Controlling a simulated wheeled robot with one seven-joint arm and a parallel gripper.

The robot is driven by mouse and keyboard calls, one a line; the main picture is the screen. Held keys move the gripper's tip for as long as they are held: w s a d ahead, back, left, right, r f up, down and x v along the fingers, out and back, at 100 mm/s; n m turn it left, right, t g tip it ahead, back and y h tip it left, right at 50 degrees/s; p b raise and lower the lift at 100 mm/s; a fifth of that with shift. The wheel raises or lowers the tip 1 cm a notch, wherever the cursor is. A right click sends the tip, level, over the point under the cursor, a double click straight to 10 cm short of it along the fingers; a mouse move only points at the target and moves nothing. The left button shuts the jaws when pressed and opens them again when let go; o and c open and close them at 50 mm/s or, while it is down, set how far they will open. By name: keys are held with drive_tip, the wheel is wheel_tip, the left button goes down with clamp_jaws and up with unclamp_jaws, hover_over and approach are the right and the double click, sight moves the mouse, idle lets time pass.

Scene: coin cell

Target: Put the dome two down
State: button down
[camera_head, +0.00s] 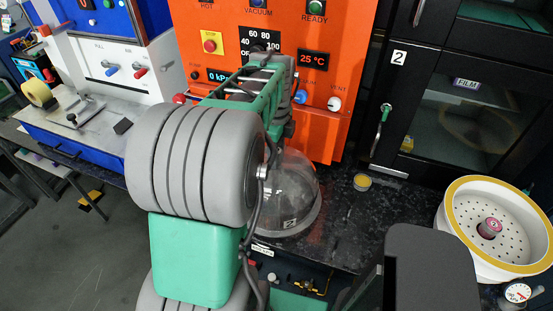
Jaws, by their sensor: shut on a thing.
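Dome two, a clear dome (303,190) with a "2" label low on its front, is right of the middle, over the black speckled counter in front of the orange panel. My green and grey arm covers its left side and much of its top. My gripper (284,131) shows only as a dark part at the dome's top, its fingers mostly hidden; it is shut on the dome. The dome looks upright. I cannot tell whether its rim touches the counter.
A white perforated bowl (453,235) with a yellow rim and a gauge (517,292) are at the right. The orange panel (352,60) rises close behind. A black cabinet (420,95) stands back right.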

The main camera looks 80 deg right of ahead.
drive_tip(key=shift+f, duration=1.4)
drive_tip(key=shift+f, duration=0.15)
drive_tip(key=c, duration=1)
unclamp_jaws()
